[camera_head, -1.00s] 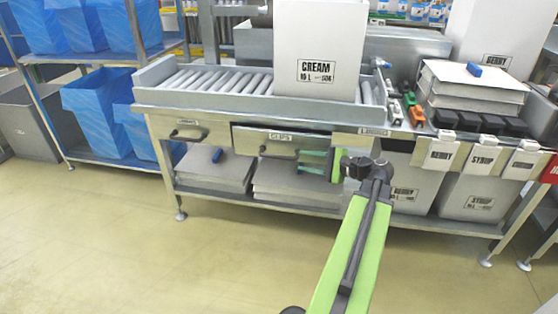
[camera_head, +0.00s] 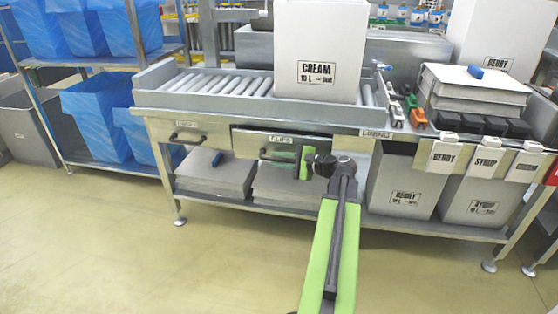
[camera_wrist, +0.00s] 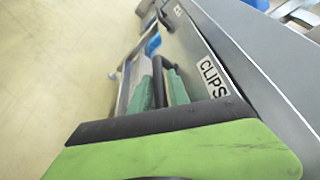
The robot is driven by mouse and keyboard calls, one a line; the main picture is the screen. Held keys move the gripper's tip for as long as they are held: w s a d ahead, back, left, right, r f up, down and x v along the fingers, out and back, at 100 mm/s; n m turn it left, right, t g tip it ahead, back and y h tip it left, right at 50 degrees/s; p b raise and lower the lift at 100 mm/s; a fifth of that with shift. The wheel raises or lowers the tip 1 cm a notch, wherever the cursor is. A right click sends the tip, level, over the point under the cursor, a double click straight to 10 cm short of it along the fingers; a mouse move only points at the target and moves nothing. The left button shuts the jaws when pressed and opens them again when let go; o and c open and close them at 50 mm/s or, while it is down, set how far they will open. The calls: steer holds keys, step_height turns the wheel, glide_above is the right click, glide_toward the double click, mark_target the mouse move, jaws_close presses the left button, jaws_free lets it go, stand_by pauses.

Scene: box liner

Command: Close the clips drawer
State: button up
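The clips drawer (camera_head: 250,145) is in the middle of the bench front in the head view, with a dark gap above its front panel, so it stands a little open. Its CLIPS label shows in the wrist view (camera_wrist: 213,75), with its black handle (camera_wrist: 159,66) beside it. My gripper (camera_head: 285,157) is in front of the drawer's right half, at the handle. In the wrist view its green fingers (camera_wrist: 162,92) are apart, with the handle appearing between them. I cannot tell whether they touch it. The drawer's right part is hidden by my gripper.
A shut-looking drawer (camera_head: 187,135) is to the left and a LINING label (camera_head: 377,133) to the right. A roller conveyor with a CREAM box (camera_head: 320,45) is above. Boxes (camera_head: 400,185) and flat stacks fill the lower shelf. The floor (camera_head: 130,255) in front is clear.

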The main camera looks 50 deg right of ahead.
jaws_close()
stand_by(1.1)
